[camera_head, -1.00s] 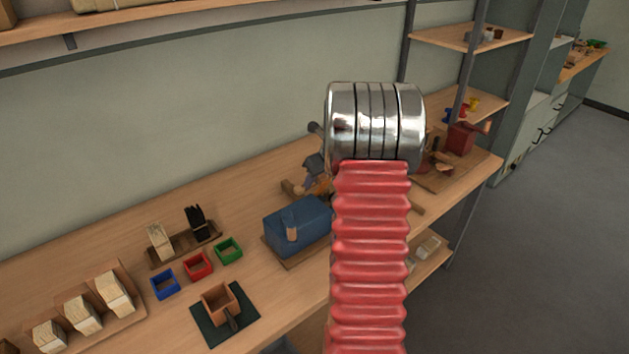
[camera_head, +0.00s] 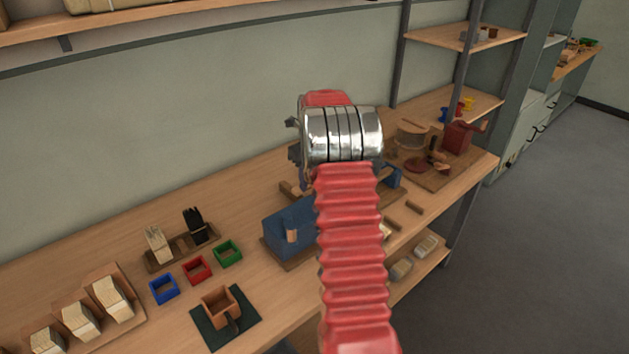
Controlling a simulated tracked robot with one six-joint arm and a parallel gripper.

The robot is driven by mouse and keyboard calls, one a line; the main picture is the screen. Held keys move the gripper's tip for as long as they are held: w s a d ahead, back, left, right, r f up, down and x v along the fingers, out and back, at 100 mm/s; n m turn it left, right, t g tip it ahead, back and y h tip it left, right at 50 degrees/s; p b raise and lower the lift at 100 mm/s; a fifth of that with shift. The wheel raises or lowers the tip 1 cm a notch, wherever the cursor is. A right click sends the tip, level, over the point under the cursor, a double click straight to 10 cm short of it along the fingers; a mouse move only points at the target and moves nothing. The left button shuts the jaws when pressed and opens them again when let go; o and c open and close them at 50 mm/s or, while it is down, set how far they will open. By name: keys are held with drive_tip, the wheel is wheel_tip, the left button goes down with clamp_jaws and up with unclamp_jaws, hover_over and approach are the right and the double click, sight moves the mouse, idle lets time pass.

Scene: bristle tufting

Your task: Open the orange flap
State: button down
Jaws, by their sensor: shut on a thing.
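A small orange piece (camera_head: 292,236), which looks like the orange flap, sits on the front of the blue box (camera_head: 278,233) in the middle of the bench. I cannot tell how far it is open. The right part of the box is hidden behind my red ribbed arm. My arm rises from the bottom of the view to a shiny metal joint. A dark, blurred part shows at the left of this joint. My gripper's fingers are not seen; the arm covers that area.
Left of the blue box are green (camera_head: 228,253), red (camera_head: 197,270) and blue (camera_head: 164,289) trays. A terracotta box (camera_head: 215,304) stands on a dark green mat (camera_head: 250,325). Wooden blocks (camera_head: 79,320) are at the far left. A red box (camera_head: 458,136) is at the right end.

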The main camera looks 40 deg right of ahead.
drive_tip(key=shift+f+g, duration=0.2)
drive_tip(key=shift+g, duration=0.1)
drive_tip(key=c, duration=1.5)
unclamp_jaws()
drive_tip(key=shift+r, duration=0.15)
drive_tip(key=r, duration=1.3)
drive_tip(key=shift+s+r, duration=0.25)
